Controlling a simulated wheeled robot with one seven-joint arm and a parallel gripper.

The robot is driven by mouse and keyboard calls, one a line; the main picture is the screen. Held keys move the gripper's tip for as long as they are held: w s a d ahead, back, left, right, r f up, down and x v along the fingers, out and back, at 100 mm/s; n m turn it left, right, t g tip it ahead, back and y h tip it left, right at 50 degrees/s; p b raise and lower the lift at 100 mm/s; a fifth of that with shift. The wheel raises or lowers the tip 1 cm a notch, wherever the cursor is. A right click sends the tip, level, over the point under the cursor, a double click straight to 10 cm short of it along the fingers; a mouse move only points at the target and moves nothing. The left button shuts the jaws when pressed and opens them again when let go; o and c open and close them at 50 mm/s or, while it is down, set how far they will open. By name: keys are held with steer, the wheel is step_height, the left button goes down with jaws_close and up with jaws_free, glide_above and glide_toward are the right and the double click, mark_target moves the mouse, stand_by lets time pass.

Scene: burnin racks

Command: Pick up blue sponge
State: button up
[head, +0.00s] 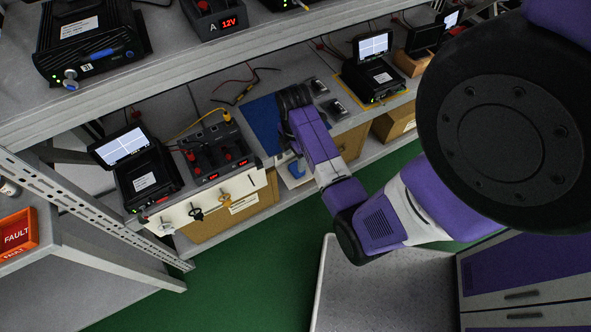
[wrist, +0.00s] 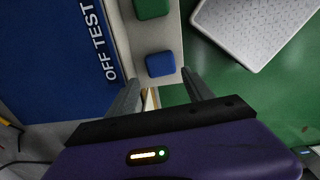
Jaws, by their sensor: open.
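The blue sponge (wrist: 160,64) is a small rounded block on a pale ledge, just ahead of my gripper (wrist: 162,76) in the wrist view. The gripper's two dark fingers are spread apart, one to each side of the sponge's near edge, with nothing held between them. Whether the fingertips are down at the sponge's height I cannot tell. In the head view a blue patch that looks like the sponge (head: 296,169) shows at the bench's front edge beside my purple arm, which partly covers that area.
A green block (wrist: 152,8) lies farther along the same ledge. A blue mat marked OFF TEST (wrist: 60,50) lies to its left. A grey textured tray surface (wrist: 250,25) is at right, over green floor. Powered test units (head: 212,152) stand on the bench; a shelf (head: 190,75) hangs above.

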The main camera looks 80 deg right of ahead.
steer(key=f, duration=0.5)
steer(key=shift+s+d+f, duration=0.1)
steer(key=shift+s, duration=0.25)
steer(key=c, duration=1.1)
step_height(320, 180, up, 20)
steer(key=p, duration=0.5)
